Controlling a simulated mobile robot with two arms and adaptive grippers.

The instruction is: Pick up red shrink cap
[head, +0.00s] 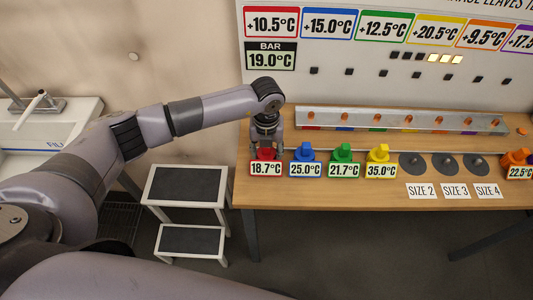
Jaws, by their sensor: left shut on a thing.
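The red shrink cap (266,155) stands at the left end of a row of coloured caps on the wooden table, behind a label reading 18.7°C. My left gripper (266,141) points down over it and is shut on its upper part, which the fingers hide. The cap looks to be at table height, but I cannot tell whether it touches the table. My right gripper is not in view.
Blue (305,153), green (343,154) and yellow (378,155) caps stand to the right, close by. Dark discs (445,164) and an orange cap (515,158) lie further right. A metal rail (400,121) runs behind. A step stool (187,186) stands left of the table.

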